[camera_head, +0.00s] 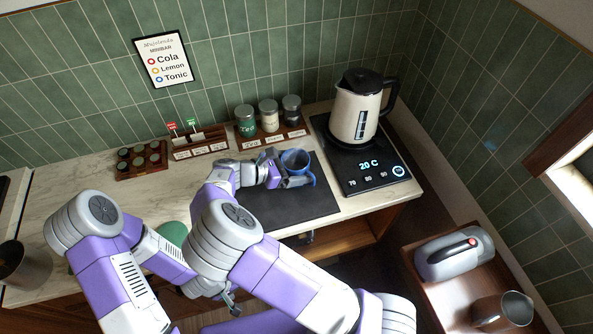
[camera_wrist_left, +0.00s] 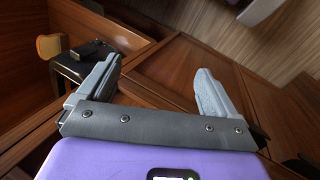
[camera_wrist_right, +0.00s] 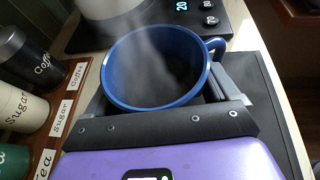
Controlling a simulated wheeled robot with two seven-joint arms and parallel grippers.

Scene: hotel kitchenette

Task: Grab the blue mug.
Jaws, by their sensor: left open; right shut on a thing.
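The blue mug (camera_head: 295,160) stands upright at the back of the dark mat (camera_head: 323,201) on the counter. In the right wrist view the mug (camera_wrist_right: 155,68) shows its blue rim, dark inside and a handle at the upper right. My right gripper (camera_head: 284,179) is shut on the mug, with one finger on each side of it; the fingertips are partly hidden by the mug. My left gripper (camera_wrist_left: 153,88) is open and empty, low in front of the wooden cabinet. In the head view it is mostly hidden behind my arm.
A kettle (camera_head: 357,108) stands on a black base with a lit display, right of the mug. Tea, sugar and coffee jars (camera_head: 269,116) stand on a rack behind it. A lower wooden surface at right holds a grey appliance (camera_head: 454,254) and a metal cup (camera_head: 517,308).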

